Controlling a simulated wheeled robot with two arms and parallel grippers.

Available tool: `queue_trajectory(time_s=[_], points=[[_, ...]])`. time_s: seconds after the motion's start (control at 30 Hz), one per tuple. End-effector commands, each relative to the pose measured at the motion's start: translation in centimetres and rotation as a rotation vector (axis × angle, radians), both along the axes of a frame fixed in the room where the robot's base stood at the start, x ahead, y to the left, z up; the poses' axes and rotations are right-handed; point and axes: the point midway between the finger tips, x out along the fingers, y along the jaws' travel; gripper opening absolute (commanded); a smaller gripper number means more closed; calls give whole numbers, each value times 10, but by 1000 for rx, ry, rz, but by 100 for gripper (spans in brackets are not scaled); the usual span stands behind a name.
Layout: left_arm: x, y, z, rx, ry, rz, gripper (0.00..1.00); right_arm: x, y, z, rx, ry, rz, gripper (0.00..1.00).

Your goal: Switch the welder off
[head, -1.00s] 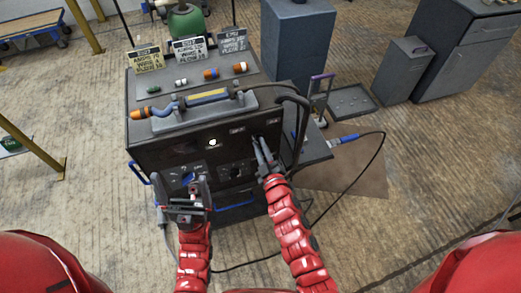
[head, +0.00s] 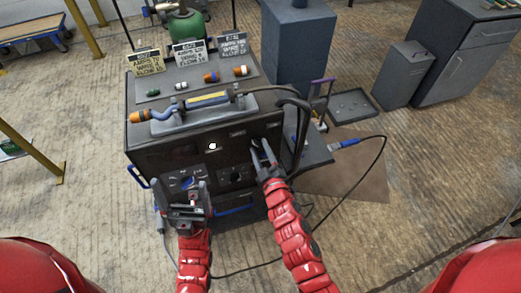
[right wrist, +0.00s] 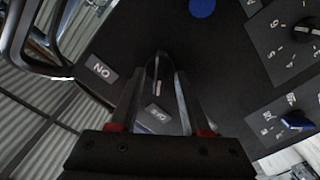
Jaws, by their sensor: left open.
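The welder (head: 150,158) is a dark box with a front panel of knobs and a handle on top. My right gripper (head: 260,150) is at the upper right of this panel. In the right wrist view, a black switch knob (right wrist: 157,75) lies between its two fingers (right wrist: 157,95). I cannot tell whether they press on it. An ON label (right wrist: 101,70) is left of the knob, and a label that seems to read OFF (right wrist: 157,114) is just below it. My left gripper (head: 186,202) is open and empty before the lower left of the panel, near a blue knob (head: 187,183).
A black cable (head: 372,160) loops from a blue connector on the right. A trolley (head: 320,95), a grey cabinet (head: 298,45) and a green cylinder (head: 186,25) are around it.

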Motion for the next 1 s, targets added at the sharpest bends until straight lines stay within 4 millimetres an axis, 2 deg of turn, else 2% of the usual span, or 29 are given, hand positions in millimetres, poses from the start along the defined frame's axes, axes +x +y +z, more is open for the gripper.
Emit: queue_trajectory(time_s=[0.23,0.37,0.47,1.0], points=[[0,0,-1,0,0,0,100,-1,0,0,1,0,0,47],[0,0,-4,0,0,0,100,-11,-3,-3,-1,2,-1,47],[0,0,-8,0,0,0,100,-25,-8,-3,0,0,1,47],[0,0,-39,0,0,0,100,-134,-44,-5,0,6,0,47]])
